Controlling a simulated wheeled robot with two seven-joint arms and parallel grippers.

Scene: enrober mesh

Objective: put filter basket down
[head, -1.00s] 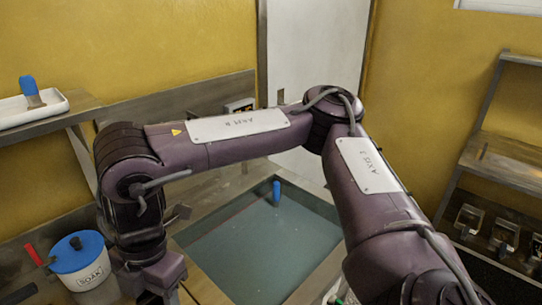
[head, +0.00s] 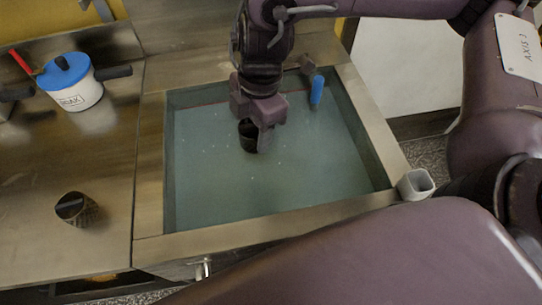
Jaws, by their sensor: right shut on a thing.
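In the head view my right gripper (head: 262,137) hangs over the tank (head: 150,190) of blue-green liquid, pointing down. It is shut on a small dark round filter basket (head: 247,136), partly hidden by the fingers. The basket is at or just above the liquid surface; I cannot tell whether it touches. My left gripper is not in view.
A white pot marked SOAK with a blue lid (head: 66,70) stands at the back left. A blue-handled tool (head: 317,90) is at the tank's back right. The counter (head: 60,150) has bare room.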

